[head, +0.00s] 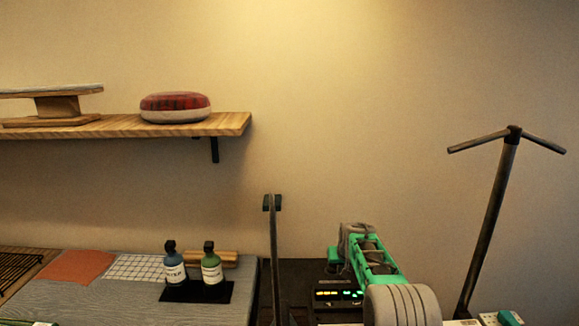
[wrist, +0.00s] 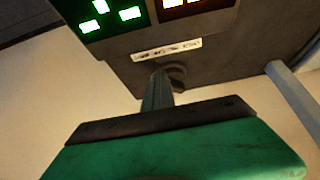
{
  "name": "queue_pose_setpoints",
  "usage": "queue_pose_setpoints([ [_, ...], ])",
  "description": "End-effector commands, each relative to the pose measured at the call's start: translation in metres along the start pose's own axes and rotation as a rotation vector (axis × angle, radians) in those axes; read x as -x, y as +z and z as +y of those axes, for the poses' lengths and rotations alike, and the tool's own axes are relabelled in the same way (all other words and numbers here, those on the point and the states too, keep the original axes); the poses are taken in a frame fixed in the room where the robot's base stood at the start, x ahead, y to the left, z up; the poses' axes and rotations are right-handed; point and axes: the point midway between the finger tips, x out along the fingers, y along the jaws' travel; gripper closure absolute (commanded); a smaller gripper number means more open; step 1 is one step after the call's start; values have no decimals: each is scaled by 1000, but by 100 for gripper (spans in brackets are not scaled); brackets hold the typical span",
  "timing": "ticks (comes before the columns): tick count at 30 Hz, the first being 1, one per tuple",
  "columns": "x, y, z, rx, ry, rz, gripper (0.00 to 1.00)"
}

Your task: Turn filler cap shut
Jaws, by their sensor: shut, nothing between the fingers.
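In the wrist view, my gripper (wrist: 158,88) points up the picture as one narrow grey-green shape, its fingers together and empty. Its tip is at or very near a small dark round part (wrist: 177,76) on the dark box (wrist: 220,45), below a pale label strip. This round part may be the filler cap; its turn position cannot be read. I cannot tell whether the fingertips touch it.
Two bottles (head: 174,266) (head: 211,267) stand on a black mat on the grey table (head: 100,295) at left. A thin dark upright stand (head: 273,245) is left of the box. A wooden shelf (head: 110,127) holds a red cushion (head: 175,107). A T-handled pole (head: 490,220) stands right.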

Motion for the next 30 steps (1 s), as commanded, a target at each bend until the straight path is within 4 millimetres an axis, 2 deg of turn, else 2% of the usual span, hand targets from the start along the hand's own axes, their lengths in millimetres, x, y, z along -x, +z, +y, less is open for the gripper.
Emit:
queue_pose_setpoints([
  [5,8,-3,1,0,0,3,100],
  [16,51,-24,3,-2,1,-4,100],
  [26,54,-25,2,-1,1,-6,100],
  [29,73,-24,0,0,1,-8,100],
  [30,88,-22,-1,0,1,-10,100],
])
